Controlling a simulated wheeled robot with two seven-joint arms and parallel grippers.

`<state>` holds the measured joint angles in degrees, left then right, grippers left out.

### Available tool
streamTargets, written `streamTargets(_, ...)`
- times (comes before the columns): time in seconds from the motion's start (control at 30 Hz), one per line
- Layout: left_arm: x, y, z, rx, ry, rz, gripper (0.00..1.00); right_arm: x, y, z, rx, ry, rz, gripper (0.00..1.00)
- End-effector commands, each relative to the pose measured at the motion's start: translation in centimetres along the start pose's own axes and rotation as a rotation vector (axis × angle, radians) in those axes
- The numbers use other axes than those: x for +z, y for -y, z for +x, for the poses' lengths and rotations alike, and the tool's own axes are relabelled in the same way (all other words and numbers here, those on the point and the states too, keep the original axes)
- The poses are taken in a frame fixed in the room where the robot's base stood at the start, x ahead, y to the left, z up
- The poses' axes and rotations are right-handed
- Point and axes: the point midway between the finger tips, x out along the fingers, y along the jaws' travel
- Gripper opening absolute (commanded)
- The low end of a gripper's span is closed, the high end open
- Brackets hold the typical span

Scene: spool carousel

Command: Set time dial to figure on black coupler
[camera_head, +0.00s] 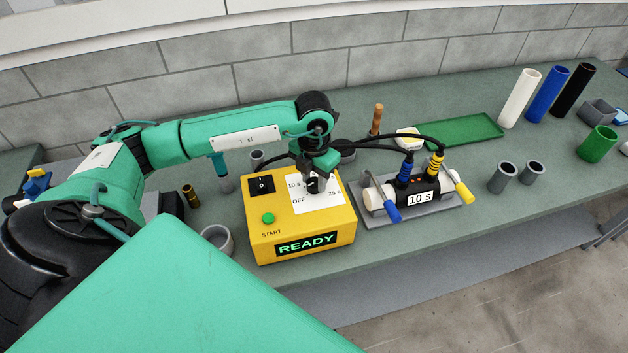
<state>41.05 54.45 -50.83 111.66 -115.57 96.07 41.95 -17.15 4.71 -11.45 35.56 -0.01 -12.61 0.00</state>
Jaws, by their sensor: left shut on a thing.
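The yellow control box (328,238) stands on the green bench with a lit READY display (306,244), a green START button (268,218) and a black rocker switch (262,184). Its white dial plate (325,202) shows "10 s", "OFF" and "25 s"; other marks are covered. My left gripper (315,187) points down over the plate, shut on the time dial, which it mostly hides, so the dial's setting cannot be read. The black coupler (409,184) lies clamped on a grey fixture to the right, with a label (422,198) reading "10 s". My right gripper is not in view.
Black cables run from the box to the blue and yellow-striped plugs on the coupler. Blue (392,213) and yellow (463,193) clamp handles flank it. A green tray (455,133), upright pipes (545,95) and grey rings (217,238) stand around.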

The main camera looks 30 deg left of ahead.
Motion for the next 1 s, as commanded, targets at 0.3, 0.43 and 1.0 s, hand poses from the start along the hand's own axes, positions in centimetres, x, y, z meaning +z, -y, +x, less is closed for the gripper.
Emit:
streamTargets(0.3, 0.2, -0.1, 0.7, 0.002, 0.007, 0.254, 0.11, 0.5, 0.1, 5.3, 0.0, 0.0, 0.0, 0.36)
streamTargets(0.43, 0.1, -0.1, 0.7, 0.002, 0.007, 0.379, 0.11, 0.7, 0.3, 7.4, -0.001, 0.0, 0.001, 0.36)
streamTargets(1.0, 0.1, 0.0, 0.3, 0.002, 0.005, 0.835, 0.11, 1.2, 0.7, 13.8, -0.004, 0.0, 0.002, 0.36)
